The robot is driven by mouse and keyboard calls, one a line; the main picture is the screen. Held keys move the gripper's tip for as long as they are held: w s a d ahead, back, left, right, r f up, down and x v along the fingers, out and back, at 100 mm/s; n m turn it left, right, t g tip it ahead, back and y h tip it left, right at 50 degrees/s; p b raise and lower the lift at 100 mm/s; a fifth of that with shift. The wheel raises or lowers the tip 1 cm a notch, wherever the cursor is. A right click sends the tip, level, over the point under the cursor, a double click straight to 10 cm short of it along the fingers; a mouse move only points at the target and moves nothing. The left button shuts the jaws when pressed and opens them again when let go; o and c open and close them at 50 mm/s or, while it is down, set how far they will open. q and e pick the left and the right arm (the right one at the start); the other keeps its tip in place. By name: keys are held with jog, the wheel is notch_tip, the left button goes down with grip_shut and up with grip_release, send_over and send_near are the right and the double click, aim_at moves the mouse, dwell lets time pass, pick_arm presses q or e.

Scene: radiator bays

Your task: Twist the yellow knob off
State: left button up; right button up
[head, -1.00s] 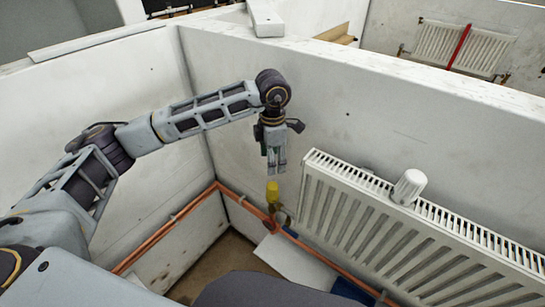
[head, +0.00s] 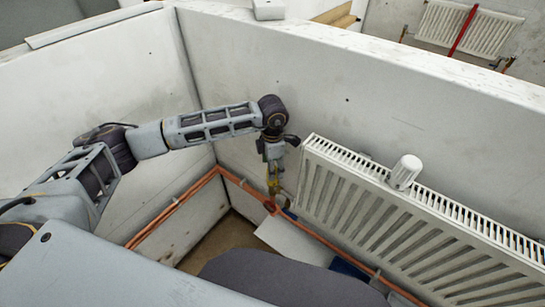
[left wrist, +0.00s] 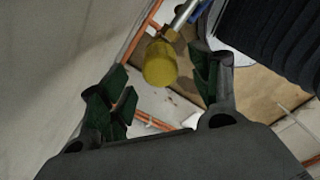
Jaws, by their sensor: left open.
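The yellow knob (head: 273,185) sits on a valve by the left end of the white radiator, just above the copper pipe. In the left wrist view the knob (left wrist: 160,63) is a blunt yellow cylinder joined to a metal stem. My left gripper (head: 273,176) points down at the knob and partly covers it in the head view. In the left wrist view the open green-padded fingers of my left gripper (left wrist: 160,97) stand on either side of the knob's line, with gaps on both sides. My right gripper is not in view.
The white radiator (head: 325,200) stands close to the right of my left gripper. A white ribbed cap (head: 404,172) stands on its top. Copper pipes (head: 165,212) run low along the walls. A white panel (head: 292,240) lies on the floor below.

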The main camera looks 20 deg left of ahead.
pick_arm(q)
jog(key=shift+f, duration=1.35)
jog(key=c, duration=1.2)
jog(key=shift+s+f, duration=0.15)
jog(key=shift+f, duration=0.1)
jog(key=shift+n+b, duration=0.3)
jog(key=shift+f+n, duration=0.1)
jog(key=shift+n, duration=2.5)
jog(key=shift+w+r, duration=0.2)
jog(key=shift+r, duration=0.7)
